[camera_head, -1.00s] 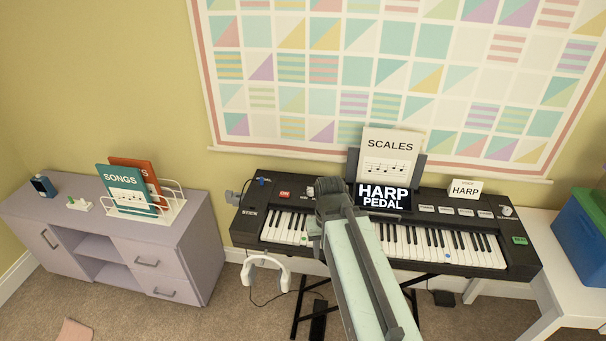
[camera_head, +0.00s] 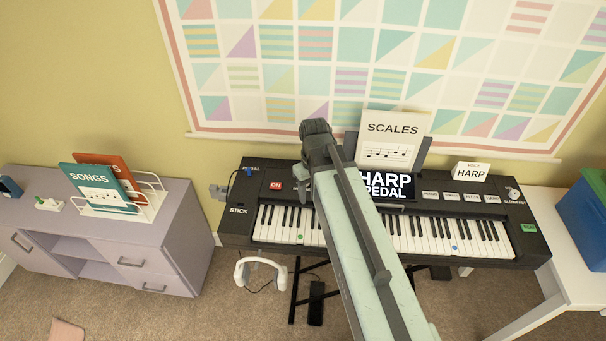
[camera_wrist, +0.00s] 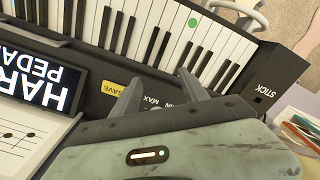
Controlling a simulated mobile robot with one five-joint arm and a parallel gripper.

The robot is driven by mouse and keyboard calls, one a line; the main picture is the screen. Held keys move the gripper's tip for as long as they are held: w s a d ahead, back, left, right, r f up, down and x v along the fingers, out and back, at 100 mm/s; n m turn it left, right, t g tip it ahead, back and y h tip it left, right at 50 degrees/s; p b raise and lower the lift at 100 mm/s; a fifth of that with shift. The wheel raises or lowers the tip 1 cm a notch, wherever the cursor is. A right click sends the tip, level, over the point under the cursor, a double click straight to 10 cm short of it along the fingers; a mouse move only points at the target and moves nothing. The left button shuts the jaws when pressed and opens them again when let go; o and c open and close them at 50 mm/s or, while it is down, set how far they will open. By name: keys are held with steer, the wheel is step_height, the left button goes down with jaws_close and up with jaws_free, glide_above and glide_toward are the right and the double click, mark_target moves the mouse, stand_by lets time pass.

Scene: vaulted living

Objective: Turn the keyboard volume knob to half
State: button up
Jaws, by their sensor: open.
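The black keyboard (camera_head: 345,248) stands on a dark stand against the wall; its keys and panel also show in the wrist view (camera_wrist: 88,62). My gripper (camera_wrist: 158,79) is open over the keyboard's control panel, with its two grey fingers apart. Printed letters reading MAX and part of another word (camera_wrist: 160,102) show between the fingers, close to the gripper body. The volume knob itself is hidden behind my arm in the head view and under the gripper in the wrist view, so its setting cannot be read.
A yellow SAVE button (camera_wrist: 110,88) lies beside one finger. The HARP PEDAL screen (camera_head: 385,186) and SCALES sheet (camera_head: 393,136) stand right of my arm. A HARP card (camera_head: 471,172) and another knob (camera_head: 513,194) are farther right. A lilac cabinet (camera_head: 180,225) stands left.

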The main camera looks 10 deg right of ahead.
steer(key=w+r+n, duration=0.1)
steer(key=w+n, duration=0.1)
steer(key=w, duration=0.1)
steer(key=w+r+n+p, duration=0.1)
steer(key=w+n, duration=0.1)
steer(key=w, duration=0.2)
steer(key=w+r+n+p, duration=0.1)
steer(key=w+n, duration=0.2)
steer(key=shift+w+r, duration=0.15)
steer(key=shift+r, duration=0.25)
steer(key=shift+w+n+p, duration=0.3)
steer(key=shift+n, duration=0.1)
steer(key=shift+s+f+b, duration=0.1)
steer(key=shift+f+b, duration=0.15)
steer(key=shift+b, duration=0.05)
step_height(320, 180, down, 8)
steer(key=b, duration=0.7)
steer(key=shift+r+b, duration=0.15)
steer(key=shift+b, duration=0.2)
steer(key=shift+r, duration=0.1)
